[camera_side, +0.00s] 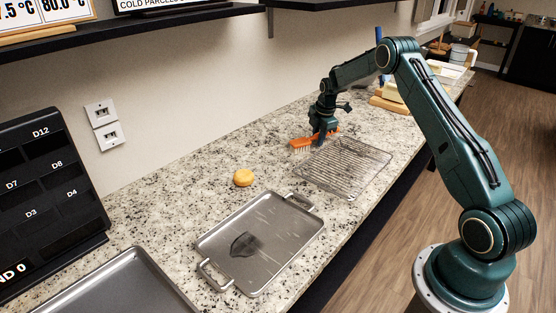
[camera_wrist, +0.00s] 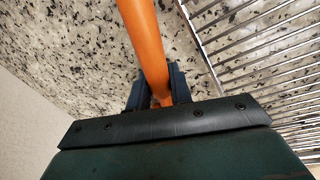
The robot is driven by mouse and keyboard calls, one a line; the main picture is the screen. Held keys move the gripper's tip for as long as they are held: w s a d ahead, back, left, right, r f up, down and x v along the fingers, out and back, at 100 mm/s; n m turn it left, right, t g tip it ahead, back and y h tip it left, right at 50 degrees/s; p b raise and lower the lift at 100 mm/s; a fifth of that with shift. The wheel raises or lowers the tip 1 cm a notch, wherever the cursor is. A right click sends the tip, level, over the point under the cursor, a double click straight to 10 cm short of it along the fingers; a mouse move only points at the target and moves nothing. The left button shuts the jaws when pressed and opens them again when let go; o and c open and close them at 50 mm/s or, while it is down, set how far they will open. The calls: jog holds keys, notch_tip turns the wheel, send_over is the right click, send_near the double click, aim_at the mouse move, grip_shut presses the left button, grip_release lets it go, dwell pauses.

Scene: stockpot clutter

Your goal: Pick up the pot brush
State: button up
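The pot brush (camera_side: 302,143) has an orange body and pale bristles and is at the far part of the counter, beside the wire rack. My gripper (camera_side: 321,138) is low over it, pointing down. In the wrist view the brush's orange handle (camera_wrist: 146,40) runs between the two dark fingers of my gripper (camera_wrist: 161,88), which are close against it on both sides. The fingers look shut on the handle. The bristle end is out of the wrist view. I cannot tell whether the brush touches the counter.
A wire rack (camera_side: 347,167) lies just right of the brush. A yellow round item (camera_side: 243,178) and a metal tray (camera_side: 213,243) holding a dark flat item (camera_side: 246,244) are nearer. A larger pan (camera_side: 118,283) is at the front left. The wall runs along the left.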

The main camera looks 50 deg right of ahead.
jog(key=shift+r, duration=0.2)
grip_shut()
notch_tip(320, 180, up, 20)
jog(key=shift+f, duration=0.15)
dwell(0.3)
dwell(0.3)
